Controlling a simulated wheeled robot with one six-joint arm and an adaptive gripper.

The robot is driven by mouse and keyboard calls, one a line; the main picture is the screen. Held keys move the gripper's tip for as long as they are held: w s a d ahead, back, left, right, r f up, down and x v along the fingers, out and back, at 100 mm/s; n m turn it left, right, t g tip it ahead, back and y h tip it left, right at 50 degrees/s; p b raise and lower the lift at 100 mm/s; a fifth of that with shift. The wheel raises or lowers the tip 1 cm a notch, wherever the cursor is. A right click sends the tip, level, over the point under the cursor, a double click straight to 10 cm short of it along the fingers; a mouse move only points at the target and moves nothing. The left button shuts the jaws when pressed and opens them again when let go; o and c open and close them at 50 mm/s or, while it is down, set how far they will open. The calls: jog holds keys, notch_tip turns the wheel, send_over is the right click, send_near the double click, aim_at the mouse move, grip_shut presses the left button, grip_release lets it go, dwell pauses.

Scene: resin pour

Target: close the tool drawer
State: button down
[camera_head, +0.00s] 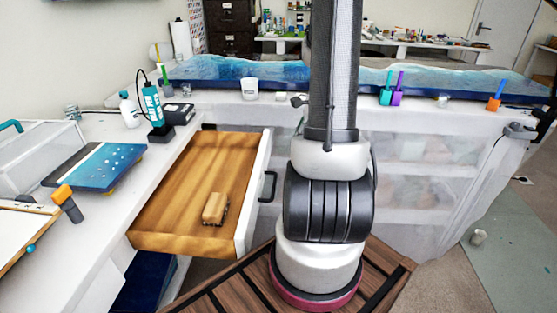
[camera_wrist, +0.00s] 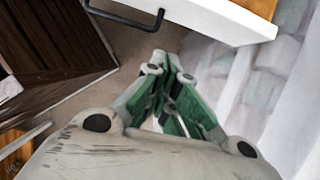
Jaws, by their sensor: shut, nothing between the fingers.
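The tool drawer (camera_head: 190,170) is pulled out from the white bench at the left in the head view. Its inside is wood-coloured, and its white front (camera_head: 252,195) carries a dark bar handle (camera_head: 268,186). A small wooden brush-like block (camera_head: 215,208) lies inside. In the wrist view, the white drawer front (camera_wrist: 215,18) and dark handle (camera_wrist: 125,18) cross the top, with a bit of wood inside at the top right. My gripper (camera_wrist: 172,62) is shut and empty, its green fingers together just below the drawer front, apart from the handle. My arm hides the gripper in the head view.
The bench (camera_head: 90,240) holds a blue panel (camera_head: 95,166), a teal bottle (camera_head: 151,104) and a white bottle (camera_head: 129,110). A long blue resin piece (camera_head: 240,72) with cups runs along the back.

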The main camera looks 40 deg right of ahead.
jog(key=w+a+f, duration=0.5)
jog(key=f, duration=0.4)
jog(key=shift+w+a+f, duration=0.15)
jog(key=shift+w+a, duration=0.1)
send_over(189, 170)
jog(key=s+d, duration=0.3)
jog(key=shift+w+a, duration=0.1)
jog(key=shift+a, duration=0.15)
jog(key=shift+w+a, duration=0.5)
jog(key=shift+w, duration=0.05)
